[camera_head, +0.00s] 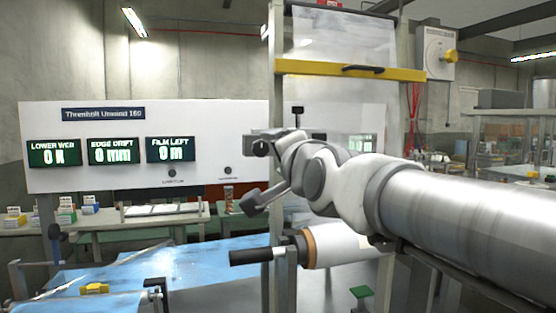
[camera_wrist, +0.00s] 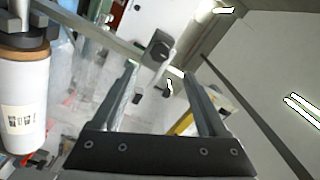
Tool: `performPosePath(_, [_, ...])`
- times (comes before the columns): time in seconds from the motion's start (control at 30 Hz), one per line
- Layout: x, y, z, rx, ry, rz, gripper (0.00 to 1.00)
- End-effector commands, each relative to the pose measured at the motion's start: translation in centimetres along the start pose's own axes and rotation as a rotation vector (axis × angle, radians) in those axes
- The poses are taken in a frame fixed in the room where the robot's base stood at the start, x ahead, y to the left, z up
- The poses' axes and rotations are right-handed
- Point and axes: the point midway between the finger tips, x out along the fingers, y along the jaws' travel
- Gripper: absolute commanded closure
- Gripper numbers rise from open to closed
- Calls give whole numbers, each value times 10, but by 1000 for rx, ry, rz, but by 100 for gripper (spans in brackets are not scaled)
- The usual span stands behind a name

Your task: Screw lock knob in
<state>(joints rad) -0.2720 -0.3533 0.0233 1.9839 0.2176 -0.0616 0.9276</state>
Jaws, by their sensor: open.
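A dark faceted knob (camera_wrist: 160,47) sits at the end of a grey bar in the wrist view, and I take it to be the lock knob. My gripper (camera_wrist: 160,73) is open, with its two fingers apart and nothing held between them. The knob appears between and just beyond the fingertips; whether they touch it I cannot tell. In the head view my arm reaches in from the right, and its wrist hides part of the machine post. The fingers are hard to make out there.
A white film roll (camera_head: 340,246) with a dark shaft end lies below my arm; it also shows at the left of the wrist view (camera_wrist: 22,105). A yellow-edged guard (camera_head: 348,70) hangs above. The white display panel (camera_head: 130,190) stands behind, left. Blue film (camera_head: 190,262) covers the lower left.

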Motion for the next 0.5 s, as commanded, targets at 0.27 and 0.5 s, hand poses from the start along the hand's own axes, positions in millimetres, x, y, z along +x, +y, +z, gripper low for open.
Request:
performPosePath(0.27, [-46,0,0,1,1,-1,24])
performPosePath(0.5, [-66,0,0,0,1,0,24])
